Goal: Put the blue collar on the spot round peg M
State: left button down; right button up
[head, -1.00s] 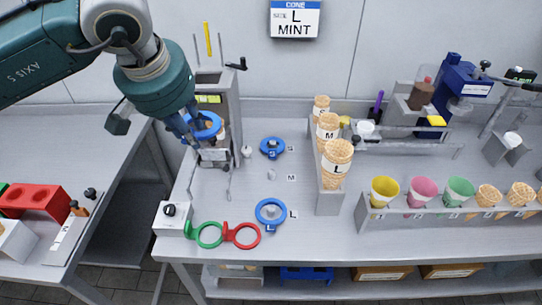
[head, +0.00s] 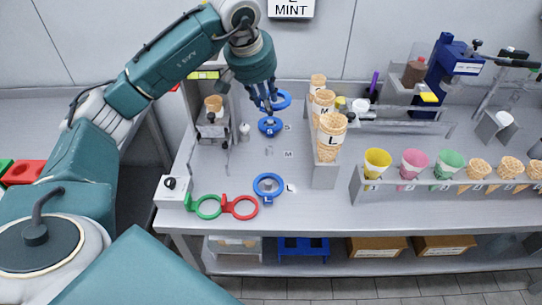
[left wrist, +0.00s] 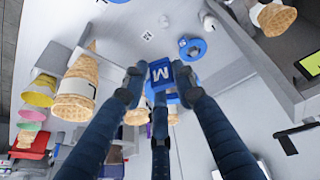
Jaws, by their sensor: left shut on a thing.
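My left gripper (head: 266,105) is shut on the blue collar (head: 284,99), near the back of the bench. In the left wrist view the collar's tab, marked M (left wrist: 160,72), sits between the fingers; the fingers partly hide the collar. Peg M (head: 269,151) is a small bare peg beside its M label, nearer the front than the gripper. Another blue collar (head: 270,127) sits at the S spot and a third (head: 268,186) at the L spot. A blue ring (left wrist: 192,48) lies on the bench in the wrist view. My right gripper is not in view.
A rack with stacked waffle cones (head: 329,140) stands right of the spots. Green (head: 207,207) and red (head: 243,207) rings lie at the bench's front edge.

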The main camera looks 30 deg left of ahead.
pick_arm(q)
jog(key=shift+s+a+f, duration=0.1)
jog(key=shift+a+f, duration=0.7)
notch_tip(320, 180, down, 15)
jog(key=p, duration=0.3)
jog(key=shift+d+r, duration=0.1)
jog(key=shift+d, duration=0.05)
jog(key=shift+f, duration=0.4)
notch_tip(320, 180, down, 3)
jog(key=shift+f+p, duration=0.15)
jog(key=shift+p, duration=0.4)
jog(key=shift+f, duration=0.1)
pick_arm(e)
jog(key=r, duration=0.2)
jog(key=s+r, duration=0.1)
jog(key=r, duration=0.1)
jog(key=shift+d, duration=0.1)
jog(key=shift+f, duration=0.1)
